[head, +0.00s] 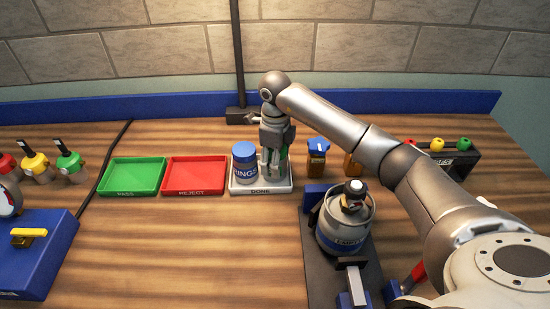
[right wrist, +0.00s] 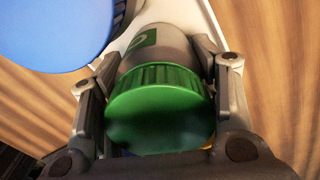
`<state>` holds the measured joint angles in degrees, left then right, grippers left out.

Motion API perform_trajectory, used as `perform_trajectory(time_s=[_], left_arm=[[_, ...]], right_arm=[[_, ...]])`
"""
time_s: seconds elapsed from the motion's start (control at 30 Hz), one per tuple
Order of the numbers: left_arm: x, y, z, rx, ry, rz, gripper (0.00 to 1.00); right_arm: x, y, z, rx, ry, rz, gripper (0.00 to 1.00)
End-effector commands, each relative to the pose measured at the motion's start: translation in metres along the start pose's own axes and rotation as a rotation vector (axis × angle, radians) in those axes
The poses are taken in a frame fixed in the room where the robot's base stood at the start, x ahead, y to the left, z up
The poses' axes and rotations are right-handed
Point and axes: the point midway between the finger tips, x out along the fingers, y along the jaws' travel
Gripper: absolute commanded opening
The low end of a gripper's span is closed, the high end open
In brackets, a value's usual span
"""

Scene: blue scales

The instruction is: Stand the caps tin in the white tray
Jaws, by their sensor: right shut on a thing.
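The caps tin (right wrist: 160,105) has a ribbed green lid and a pale body with a green label. My right gripper (head: 275,160) is shut on it, one finger on each side, pointing down over the white tray (head: 262,190), which is marked DONE. In the head view the gripper hides most of the tin; only some green shows between the fingers. The tin looks upright inside the tray's outline; I cannot tell whether its base touches the tray floor. A blue-lidded tin (head: 244,163) stands in the tray's left half, close beside the gripper. My left gripper is out of view.
A red REJECT tray (head: 195,188) and a green PASS tray (head: 134,188) lie empty to the left. Amber jars (head: 317,157) stand to the right of the white tray. A grey canister (head: 345,228) in a stand is in front.

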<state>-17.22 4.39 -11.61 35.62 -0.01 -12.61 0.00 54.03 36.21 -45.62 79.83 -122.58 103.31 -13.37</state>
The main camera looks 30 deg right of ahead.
Motion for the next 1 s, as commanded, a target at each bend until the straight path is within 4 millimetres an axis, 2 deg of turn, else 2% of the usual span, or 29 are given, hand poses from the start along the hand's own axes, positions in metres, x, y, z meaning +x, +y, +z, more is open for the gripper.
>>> perform_trajectory(time_s=[0.2,0.23,0.4,0.77,0.87,1.0], left_arm=[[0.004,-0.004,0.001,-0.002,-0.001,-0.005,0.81],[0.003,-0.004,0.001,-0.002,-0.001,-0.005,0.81],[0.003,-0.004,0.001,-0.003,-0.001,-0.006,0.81],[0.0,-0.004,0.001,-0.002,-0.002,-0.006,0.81],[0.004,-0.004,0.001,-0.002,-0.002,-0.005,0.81],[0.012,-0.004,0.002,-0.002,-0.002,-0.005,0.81]], right_arm=[[0.004,0.0,0.0,0.0,0.0,0.0,0.28],[0.003,0.0,0.0,0.0,0.0,0.0,0.58],[0.003,0.0,0.0,0.0,0.0,0.0,0.77],[-0.001,0.0,0.0,0.0,0.0,0.0,0.77],[-0.008,0.0,0.001,0.0,-0.004,-0.002,0.77],[-0.034,-0.001,0.001,0.0,-0.005,-0.004,0.77]])
